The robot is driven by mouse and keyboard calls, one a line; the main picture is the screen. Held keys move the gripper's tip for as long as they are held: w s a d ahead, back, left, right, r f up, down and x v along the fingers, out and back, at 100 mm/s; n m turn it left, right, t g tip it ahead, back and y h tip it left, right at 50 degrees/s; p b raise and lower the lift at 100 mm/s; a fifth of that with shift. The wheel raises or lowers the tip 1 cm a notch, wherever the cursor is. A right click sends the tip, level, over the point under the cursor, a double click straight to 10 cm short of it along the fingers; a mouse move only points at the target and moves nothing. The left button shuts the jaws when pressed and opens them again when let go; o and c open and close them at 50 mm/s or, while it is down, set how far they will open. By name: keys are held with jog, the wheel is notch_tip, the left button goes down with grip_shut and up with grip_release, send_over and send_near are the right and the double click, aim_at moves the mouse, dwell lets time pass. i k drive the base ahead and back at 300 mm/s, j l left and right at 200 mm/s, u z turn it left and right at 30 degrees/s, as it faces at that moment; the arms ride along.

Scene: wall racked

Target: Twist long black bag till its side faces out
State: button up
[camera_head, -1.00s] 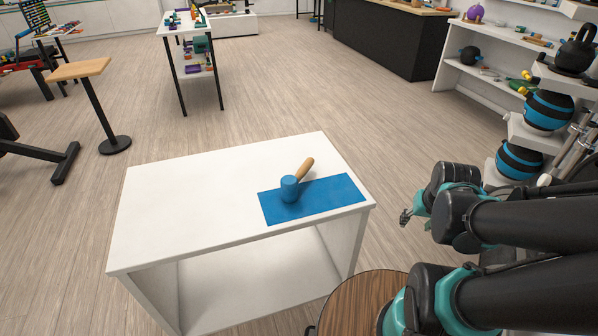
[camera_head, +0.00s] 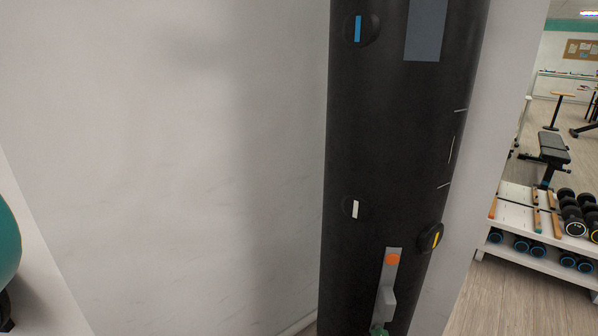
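The long black bag (camera_head: 385,150) stands or hangs upright in front of the pale wall in the head view. Its top and bottom run out of frame. A round black pad with a blue stripe (camera_head: 359,29) is high on its left. A pad with a white stripe (camera_head: 354,208) is lower down, and one with a yellow stripe (camera_head: 430,238) sticks out at the right. A grey patch (camera_head: 426,28) is at the top. A light grey plate with an orange disc (camera_head: 392,260) is near the bottom. My gripper is not in view.
A pale wall (camera_head: 180,150) fills the left and middle. A teal rounded thing is cut off at the left edge. Right of the bag, a white rack (camera_head: 520,216) holds dumbbells, with a bench (camera_head: 552,150) behind. Wooden floor (camera_head: 520,290) is clear at lower right.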

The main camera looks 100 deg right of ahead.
aim_at(397, 113)
jog(key=j+z, duration=0.15)
jog(key=z, duration=4.6)
